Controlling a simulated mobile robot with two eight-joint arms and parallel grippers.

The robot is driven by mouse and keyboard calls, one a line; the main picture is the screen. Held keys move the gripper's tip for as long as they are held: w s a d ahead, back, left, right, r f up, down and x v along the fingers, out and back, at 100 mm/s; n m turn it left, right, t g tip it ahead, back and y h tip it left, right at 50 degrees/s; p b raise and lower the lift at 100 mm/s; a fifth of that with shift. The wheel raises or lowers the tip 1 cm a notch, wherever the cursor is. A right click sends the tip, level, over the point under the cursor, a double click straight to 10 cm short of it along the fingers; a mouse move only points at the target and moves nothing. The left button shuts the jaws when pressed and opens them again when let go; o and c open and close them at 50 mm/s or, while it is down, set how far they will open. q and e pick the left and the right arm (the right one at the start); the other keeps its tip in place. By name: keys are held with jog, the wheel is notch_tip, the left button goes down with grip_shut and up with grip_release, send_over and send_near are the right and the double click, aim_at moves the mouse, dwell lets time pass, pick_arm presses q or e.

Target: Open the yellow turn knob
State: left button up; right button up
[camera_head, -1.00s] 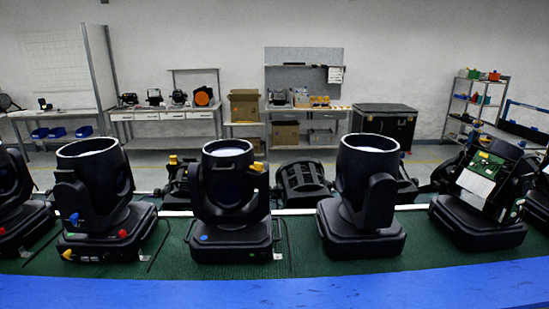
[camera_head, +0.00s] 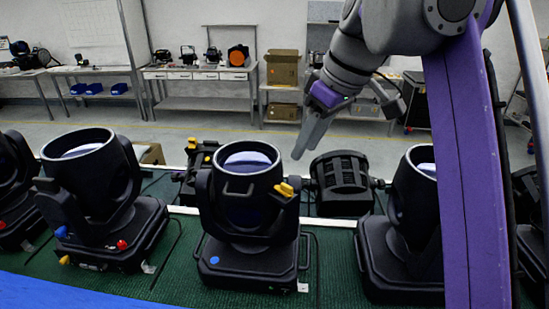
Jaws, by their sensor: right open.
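My left gripper is not in view.
Another par can (camera_head: 90,185) with blue, red and yellow knobs stands at left. A further can (camera_head: 405,225) stands at right, partly behind my arm. Green surface (camera_head: 180,265) is free between the cans.

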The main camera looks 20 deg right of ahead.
jog(key=b, duration=0.3)
send_over(286, 185)
jog(key=s, duration=0.3)
notch_tip(286, 185, down, 5)
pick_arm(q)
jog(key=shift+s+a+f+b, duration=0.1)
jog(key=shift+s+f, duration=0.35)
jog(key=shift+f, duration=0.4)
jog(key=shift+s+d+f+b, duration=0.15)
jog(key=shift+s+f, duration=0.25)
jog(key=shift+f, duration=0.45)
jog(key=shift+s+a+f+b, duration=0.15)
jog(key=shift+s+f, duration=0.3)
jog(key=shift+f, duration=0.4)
pick_arm(e)
jog(key=shift+w+d+f, duration=0.1)
jog(key=shift+w+f, duration=0.3)
jog(key=shift+f, duration=0.35)
jog(key=shift+w+f, duration=0.35)
jog(key=shift+f, duration=0.35)
jog(key=shift+w+d+f, duration=0.1)
jog(key=shift+w+f, duration=0.3)
jog(key=shift+f, duration=0.35)
grip_shut()
